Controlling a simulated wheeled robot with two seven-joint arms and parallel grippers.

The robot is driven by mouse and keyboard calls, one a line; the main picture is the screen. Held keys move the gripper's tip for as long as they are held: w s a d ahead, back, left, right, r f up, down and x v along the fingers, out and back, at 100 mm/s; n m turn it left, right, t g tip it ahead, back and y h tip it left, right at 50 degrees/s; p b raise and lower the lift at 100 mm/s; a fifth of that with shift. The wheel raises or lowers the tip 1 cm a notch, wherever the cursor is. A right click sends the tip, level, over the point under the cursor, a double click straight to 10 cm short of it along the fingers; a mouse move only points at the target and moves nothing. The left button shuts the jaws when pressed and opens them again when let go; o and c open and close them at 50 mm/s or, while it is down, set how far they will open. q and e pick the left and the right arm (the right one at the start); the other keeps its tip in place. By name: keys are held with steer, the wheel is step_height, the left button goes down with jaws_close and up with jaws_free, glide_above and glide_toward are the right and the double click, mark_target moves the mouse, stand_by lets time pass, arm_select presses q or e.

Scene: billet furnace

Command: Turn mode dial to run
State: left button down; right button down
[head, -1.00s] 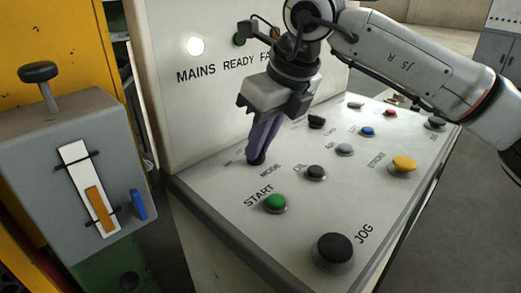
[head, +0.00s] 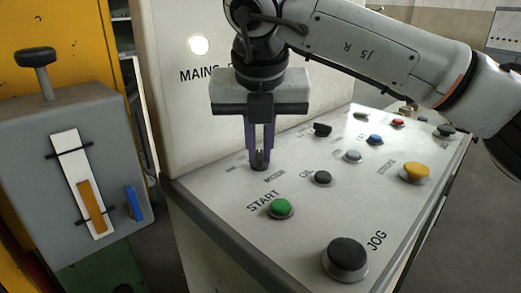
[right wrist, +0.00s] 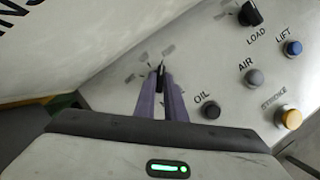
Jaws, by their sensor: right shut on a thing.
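The mode dial (head: 260,166) is a small dark knob on the sloped white control panel, just behind the MODE label. My right gripper (head: 261,155) comes down on it from above, and its purple fingers are shut on the dial. In the right wrist view the dial (right wrist: 160,72) shows as a dark sliver between the fingertips (right wrist: 161,85). Small labels around the dial are too blurred to read, and the fingers hide most of the knob. My left gripper is not in view.
The panel carries a green START button (head: 281,208), a black JOG button (head: 346,257), a yellow STROKE button (head: 415,173) and the OIL button (right wrist: 211,110). The dark LOAD knob (right wrist: 250,13) is farther along. A grey lever box (head: 75,175) stands at the left.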

steer(key=shift+r+m, duration=0.1)
steer(key=shift+m, duration=0.2)
steer(key=c, duration=1.8)
jaws_free()
steer(key=p+v, duration=0.1)
steer(key=v, duration=0.9)
steer(key=shift+a+r, duration=0.15)
steer(key=shift+s, duration=0.1)
